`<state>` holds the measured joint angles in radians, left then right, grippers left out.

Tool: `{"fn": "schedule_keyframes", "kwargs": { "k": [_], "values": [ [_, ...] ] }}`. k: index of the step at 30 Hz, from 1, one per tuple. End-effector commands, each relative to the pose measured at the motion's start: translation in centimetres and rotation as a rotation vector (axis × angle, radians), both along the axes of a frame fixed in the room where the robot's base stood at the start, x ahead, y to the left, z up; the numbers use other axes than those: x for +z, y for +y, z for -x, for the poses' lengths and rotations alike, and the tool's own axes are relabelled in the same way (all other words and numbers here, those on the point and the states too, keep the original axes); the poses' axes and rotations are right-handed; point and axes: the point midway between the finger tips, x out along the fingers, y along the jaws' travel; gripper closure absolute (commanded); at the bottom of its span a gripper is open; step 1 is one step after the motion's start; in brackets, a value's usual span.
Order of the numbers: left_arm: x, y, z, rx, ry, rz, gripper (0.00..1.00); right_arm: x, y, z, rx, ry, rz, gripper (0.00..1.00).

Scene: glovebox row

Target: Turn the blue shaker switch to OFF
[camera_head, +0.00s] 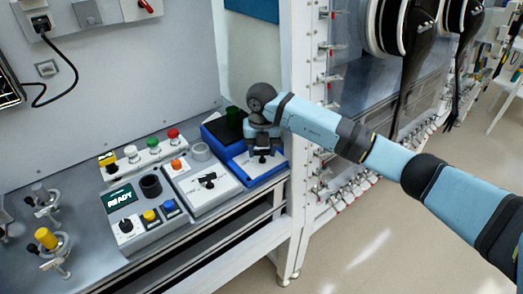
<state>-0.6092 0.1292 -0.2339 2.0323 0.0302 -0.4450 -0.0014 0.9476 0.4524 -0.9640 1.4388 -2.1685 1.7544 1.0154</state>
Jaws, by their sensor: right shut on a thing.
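The blue shaker (219,130) stands at the right end of the bench, next to the glovebox frame. Its dark switch knob (261,157) sits on the front panel. My right gripper (262,148) comes down from above and is shut on the switch knob. The gripper and wrist hide part of the shaker's top and most of the knob, so I cannot read the switch position. My left gripper is not in view.
A white box with a black knob (208,181) stands just left of the shaker. A grey console with a READY display (120,197) is further left. The glovebox frame (302,120) rises close on the right.

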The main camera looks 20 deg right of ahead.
Motion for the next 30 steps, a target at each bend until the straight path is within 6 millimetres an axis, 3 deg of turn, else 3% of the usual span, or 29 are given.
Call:
{"fn": "schedule_keyframes", "kwargs": {
  "k": [21,22,25,30],
  "values": [
    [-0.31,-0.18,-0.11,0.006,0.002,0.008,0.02,0.1,-0.08,-0.01,0.1,-0.002,0.0,0.73],
    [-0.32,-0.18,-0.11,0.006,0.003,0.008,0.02,0.09,-0.08,-0.01,0.1,-0.002,0.0,0.47],
    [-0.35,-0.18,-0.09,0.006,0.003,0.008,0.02,0.08,-0.07,-0.01,0.099,-0.002,0.0,0.24],
    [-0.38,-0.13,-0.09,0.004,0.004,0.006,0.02,0.05,-0.05,0.0,0.099,-0.001,0.0,0.23]
  ]
}}
